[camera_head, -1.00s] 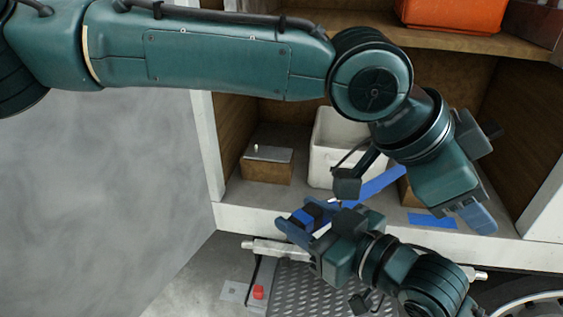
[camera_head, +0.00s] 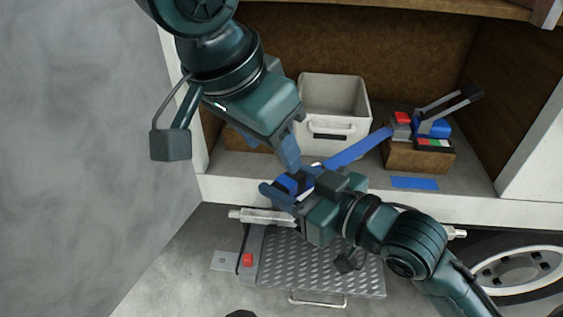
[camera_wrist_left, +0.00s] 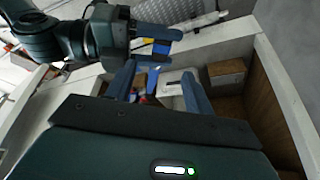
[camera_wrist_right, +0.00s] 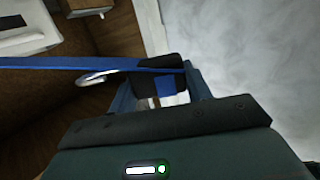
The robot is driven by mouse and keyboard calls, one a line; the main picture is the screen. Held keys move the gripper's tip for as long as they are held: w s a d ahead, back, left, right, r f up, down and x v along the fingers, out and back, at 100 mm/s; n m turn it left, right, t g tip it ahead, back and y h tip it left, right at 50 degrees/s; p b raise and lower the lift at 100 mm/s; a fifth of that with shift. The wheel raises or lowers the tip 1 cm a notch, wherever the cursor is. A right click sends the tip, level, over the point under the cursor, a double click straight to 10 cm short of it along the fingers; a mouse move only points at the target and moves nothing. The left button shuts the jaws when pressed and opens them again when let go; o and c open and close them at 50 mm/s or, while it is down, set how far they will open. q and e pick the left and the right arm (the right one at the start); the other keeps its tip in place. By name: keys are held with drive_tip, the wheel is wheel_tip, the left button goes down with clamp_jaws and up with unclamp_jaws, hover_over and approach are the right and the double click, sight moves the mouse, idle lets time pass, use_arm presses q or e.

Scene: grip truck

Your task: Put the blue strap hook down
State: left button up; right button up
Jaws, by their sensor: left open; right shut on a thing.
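My right gripper (camera_head: 284,190) is shut on the black end piece of the blue strap hook, in front of the shelf edge. In the right wrist view, the black end piece (camera_wrist_right: 160,64) sits between the fingers (camera_wrist_right: 160,88), with a silver metal hook (camera_wrist_right: 95,78) beside it. The blue strap (camera_head: 358,148) runs right from it to a ratchet (camera_head: 434,127) on a wooden block (camera_head: 415,159). My left gripper (camera_head: 290,152) is open and empty, just above and behind my right gripper. In the left wrist view its fingers (camera_wrist_left: 160,85) are spread.
A white bin (camera_head: 335,95) stands on the shelf behind the strap. Another wooden block (camera_head: 237,138) is partly hidden behind my left gripper. A blue patch (camera_head: 414,183) lies on the shelf's front right. A metal step plate (camera_head: 320,272) is below, and a white door panel is at left.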

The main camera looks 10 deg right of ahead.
sight(289, 180)
use_arm(q)
drive_tip(key=x, duration=0.9)
drive_tip(key=shift+w+f, duration=0.1)
drive_tip(key=shift+f, duration=0.2)
drive_tip(key=shift+d, duration=0.1)
drive_tip(key=c, duration=1)
drive_tip(key=shift+c, duration=0.6)
use_arm(e)
drive_tip(key=o, duration=1.1)
drive_tip(key=shift+w, duration=0.1)
